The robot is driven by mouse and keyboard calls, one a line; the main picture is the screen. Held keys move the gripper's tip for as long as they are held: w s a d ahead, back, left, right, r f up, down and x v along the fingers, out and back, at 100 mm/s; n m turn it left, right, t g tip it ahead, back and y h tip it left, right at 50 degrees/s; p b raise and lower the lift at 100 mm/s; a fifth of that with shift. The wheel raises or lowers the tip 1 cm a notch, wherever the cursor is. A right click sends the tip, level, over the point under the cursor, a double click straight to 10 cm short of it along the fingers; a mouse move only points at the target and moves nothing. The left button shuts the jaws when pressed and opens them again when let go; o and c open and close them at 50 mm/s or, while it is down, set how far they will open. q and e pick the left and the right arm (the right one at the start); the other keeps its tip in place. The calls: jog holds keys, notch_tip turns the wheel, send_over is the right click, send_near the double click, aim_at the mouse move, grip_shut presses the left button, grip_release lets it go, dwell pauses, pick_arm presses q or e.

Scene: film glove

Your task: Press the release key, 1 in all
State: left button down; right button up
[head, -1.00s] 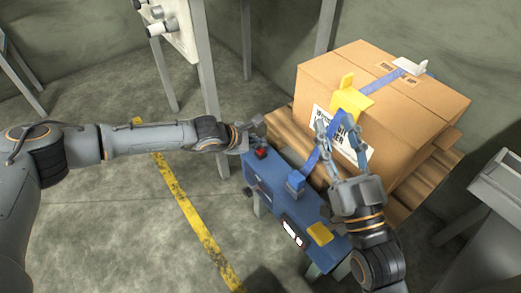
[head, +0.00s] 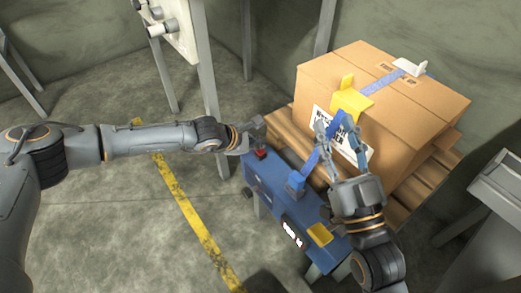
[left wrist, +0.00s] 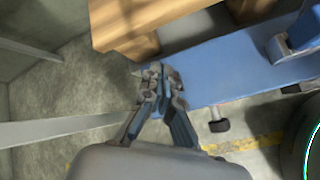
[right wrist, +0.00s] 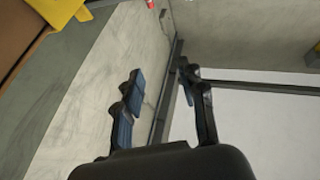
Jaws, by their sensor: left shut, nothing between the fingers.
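A blue machine (head: 272,183) stands in front of the boxed load. A small red key (head: 261,154) sits on its far left end, and a yellow pad (head: 320,233) on its near right end. Which of them is the release key is not readable. My left gripper (head: 259,128) is shut and empty just behind and above the red key. In the left wrist view its fingertips (left wrist: 163,73) are together beside the machine's end (left wrist: 205,70); the red key is hidden there. My right gripper (head: 340,138) is open and empty before the box's label.
A cardboard box (head: 425,105) sits on a wooden pallet (head: 283,126). A blue strap (head: 380,82) crosses it, with a yellow corner guard (head: 350,102) and a white one (head: 410,67). A grey post (head: 206,90) stands behind my left arm. Floor left of the machine is open.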

dwell(0.3)
pick_arm(q)
jog(key=shift+f+b, duration=0.35)
jog(key=shift+b, duration=0.05)
pick_arm(e)
jog(key=shift+s+r+t+y, duration=0.1)
jog(key=shift+s+r+t, duration=0.3)
jog(key=shift+r, duration=0.25)
jog(key=shift+s+r+t+y, duration=0.1)
jog(key=shift+s+r+t, duration=0.25)
jog(key=shift+r+t, duration=0.25)
jog(key=shift+s+r+t+y, duration=0.1)
jog(key=shift+s+r+t, duration=0.3)
jog(key=shift+r, duration=0.25)
pick_arm(q)
jog(key=shift+f, duration=0.15)
pick_arm(e)
jog(key=shift+s+d, duration=0.1)
jog(key=shift+s, duration=0.05)
jog(key=shift+s+r+t, duration=0.15)
jog(key=shift+r+t, duration=0.05)
jog(key=shift+t, duration=0.1)
pick_arm(q)
jog(key=shift+f, duration=0.1)
pick_arm(e)
jog(key=shift+s+r+y, duration=0.1)
jog(key=shift+r+y, duration=0.2)
jog(key=shift+y, duration=0.1)
